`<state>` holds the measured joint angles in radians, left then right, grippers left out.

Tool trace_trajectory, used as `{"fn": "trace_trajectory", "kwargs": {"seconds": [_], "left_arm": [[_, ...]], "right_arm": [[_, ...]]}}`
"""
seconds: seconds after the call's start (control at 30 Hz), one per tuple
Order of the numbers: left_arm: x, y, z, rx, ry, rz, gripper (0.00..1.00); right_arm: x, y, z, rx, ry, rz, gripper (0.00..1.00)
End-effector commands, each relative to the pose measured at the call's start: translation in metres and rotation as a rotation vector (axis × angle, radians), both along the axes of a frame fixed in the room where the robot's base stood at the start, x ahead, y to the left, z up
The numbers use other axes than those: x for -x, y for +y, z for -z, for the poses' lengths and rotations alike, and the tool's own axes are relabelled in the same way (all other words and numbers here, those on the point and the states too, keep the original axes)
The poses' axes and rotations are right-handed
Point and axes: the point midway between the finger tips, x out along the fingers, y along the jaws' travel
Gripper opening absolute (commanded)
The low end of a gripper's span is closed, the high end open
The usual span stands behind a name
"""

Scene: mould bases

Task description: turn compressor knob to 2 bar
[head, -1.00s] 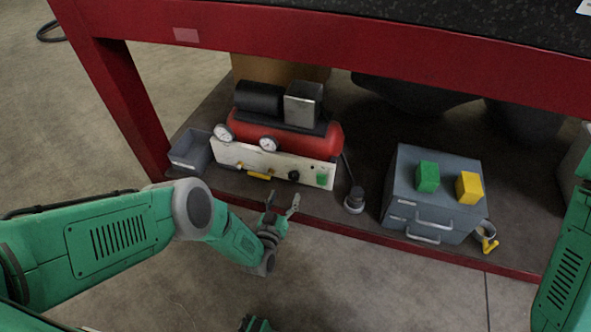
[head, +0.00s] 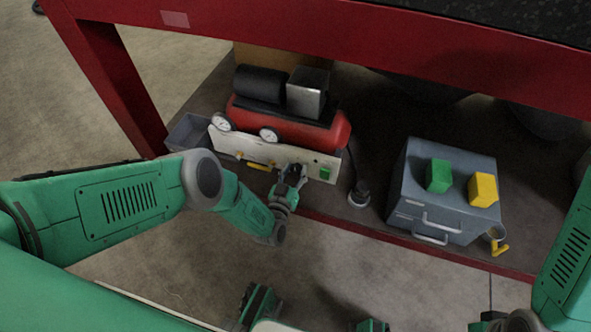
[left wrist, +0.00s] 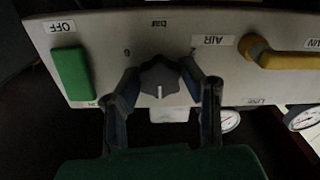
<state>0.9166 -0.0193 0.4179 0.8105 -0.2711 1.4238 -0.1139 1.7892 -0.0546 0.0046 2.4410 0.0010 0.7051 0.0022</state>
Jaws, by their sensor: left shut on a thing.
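The red compressor (head: 315,133) stands on the lower shelf with a pale control panel (head: 232,143) at its front. The dark, lobed knob (left wrist: 160,76) sits on this panel in the left wrist view, between a single digit and the AIR label. A short white mark on it runs toward the bottom of the picture. My left gripper (left wrist: 162,92) is shut on the knob, one finger on each side; in the head view my left gripper (head: 293,177) largely covers it. The scale near the fingers is partly hidden. My right gripper is out of view.
A green switch (left wrist: 71,74) and a yellow lever (left wrist: 285,59) flank the knob. Gauges (head: 222,121) sit at the panel's left. A grey drawer box (head: 412,190) with green and yellow blocks stands to the right. The red table beam (head: 330,35) hangs above.

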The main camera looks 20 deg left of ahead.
Motion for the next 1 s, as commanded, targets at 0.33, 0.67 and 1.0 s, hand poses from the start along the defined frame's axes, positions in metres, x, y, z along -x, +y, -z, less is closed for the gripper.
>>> {"fn": "trace_trajectory", "kwargs": {"seconds": [0.33,0.67,1.0], "left_arm": [[0.0003,0.0000,0.0004,0.072,0.003,0.000,0.06],[0.0004,0.0010,0.0009,0.326,0.013,-0.001,0.06],[0.0007,0.0020,0.0019,0.649,0.024,-0.002,0.06]], "right_arm": [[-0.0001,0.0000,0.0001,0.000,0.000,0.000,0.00],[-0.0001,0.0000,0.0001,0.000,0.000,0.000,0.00],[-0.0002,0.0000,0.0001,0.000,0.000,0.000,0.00]]}}
